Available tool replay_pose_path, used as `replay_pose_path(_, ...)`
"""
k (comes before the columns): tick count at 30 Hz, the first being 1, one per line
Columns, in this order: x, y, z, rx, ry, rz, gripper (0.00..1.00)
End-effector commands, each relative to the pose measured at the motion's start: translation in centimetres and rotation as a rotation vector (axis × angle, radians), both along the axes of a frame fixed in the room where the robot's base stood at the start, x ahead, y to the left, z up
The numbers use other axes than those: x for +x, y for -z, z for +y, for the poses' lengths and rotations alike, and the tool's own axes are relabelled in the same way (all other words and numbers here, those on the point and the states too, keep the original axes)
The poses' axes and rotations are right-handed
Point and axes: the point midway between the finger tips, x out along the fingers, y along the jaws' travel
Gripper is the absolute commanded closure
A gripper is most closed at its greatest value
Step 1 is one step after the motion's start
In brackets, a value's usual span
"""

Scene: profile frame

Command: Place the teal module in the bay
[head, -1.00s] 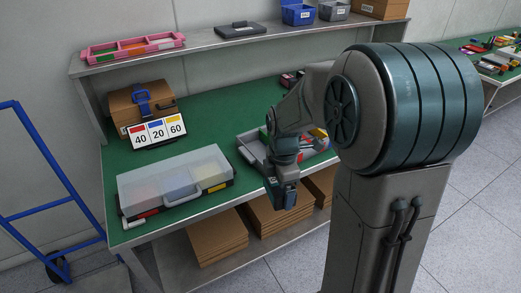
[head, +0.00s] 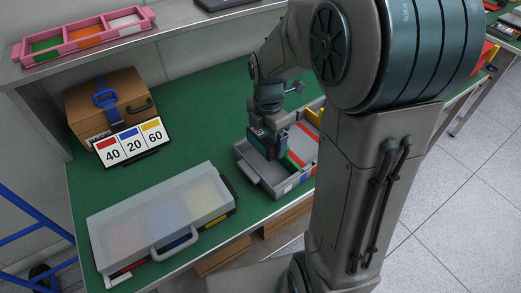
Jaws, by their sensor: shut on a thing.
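My gripper (head: 275,157) points down over the left part of a grey divided tray (head: 284,187) on the green bench. It is shut on a dark teal piece, which I take for the teal module; the fingers and wrist hide much of it. I cannot tell whether its lower end touches the tray floor. The tray has a handle at its left end and red, green and yellow parts on its right side. I cannot tell which compartment is the bay, as my arm covers part of the tray.
A clear-lidded case (head: 160,222) lies at the front left. A brown box (head: 112,103) with a blue strap stands behind a number card (head: 128,143) reading 40, 20, 60. A pink divided tray (head: 86,37) is on the upper shelf. The green bench (head: 205,125) between is clear.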

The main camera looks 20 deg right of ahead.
Motion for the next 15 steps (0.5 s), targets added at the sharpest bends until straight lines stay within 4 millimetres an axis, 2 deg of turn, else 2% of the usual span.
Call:
replay_pose_path(9, -0.1, 5.1, 0.0, 0.000, 0.000, 0.004, 0.37)
replay_pose_path(15, -0.1, 7.1, 0.0, 0.000, 0.000, 0.003, 0.37)
